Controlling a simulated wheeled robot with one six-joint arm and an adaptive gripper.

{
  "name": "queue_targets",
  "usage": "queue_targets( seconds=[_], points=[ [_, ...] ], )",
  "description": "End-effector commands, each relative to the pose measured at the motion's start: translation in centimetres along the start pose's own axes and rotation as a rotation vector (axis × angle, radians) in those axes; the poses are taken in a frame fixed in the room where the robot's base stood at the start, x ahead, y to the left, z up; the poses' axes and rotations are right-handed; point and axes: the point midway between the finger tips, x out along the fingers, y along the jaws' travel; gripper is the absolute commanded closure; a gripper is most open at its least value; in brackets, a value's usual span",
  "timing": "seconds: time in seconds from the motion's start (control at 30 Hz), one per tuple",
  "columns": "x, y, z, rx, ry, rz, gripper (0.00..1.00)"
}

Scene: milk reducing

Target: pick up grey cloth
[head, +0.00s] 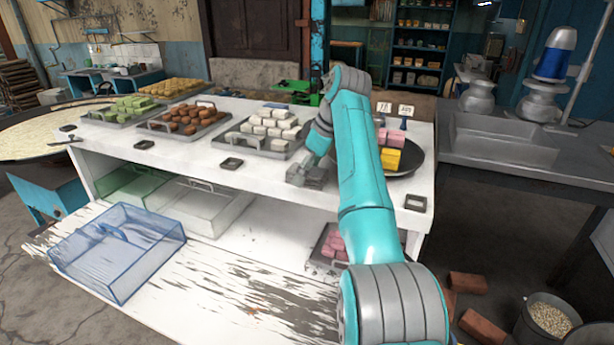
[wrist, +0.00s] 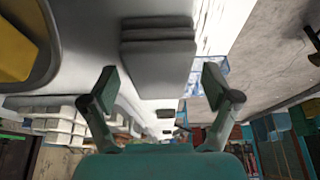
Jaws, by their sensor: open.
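The grey cloth (wrist: 158,62) is a folded, layered stack lying on the white table. In the wrist view it is at the upper middle, ahead of and between my fingers. In the head view the grey cloth (head: 312,180) lies near the table's front edge, just below the end of my arm. My gripper (wrist: 160,84) is open, with its two fingers spread wider than the cloth. Nothing is seen held between them. In the head view my fingers are too small to tell apart clearly from the cloth.
Left of the cloth on the white table (head: 245,176) is a tray of white sweets (head: 268,133). Right is a dark round pan (head: 410,165) with yellow and pink blocks. A clear blue box (head: 118,250) sits on the lower shelf.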

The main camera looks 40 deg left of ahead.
Motion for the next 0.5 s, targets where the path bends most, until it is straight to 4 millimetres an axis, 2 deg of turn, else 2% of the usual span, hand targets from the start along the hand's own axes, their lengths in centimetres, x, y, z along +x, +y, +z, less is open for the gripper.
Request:
queue_targets(
  seconds=[0.5],
  points=[
    [0.41, 0.00, 0.21, 0.000, 0.000, 0.000, 0.12]
  ],
)
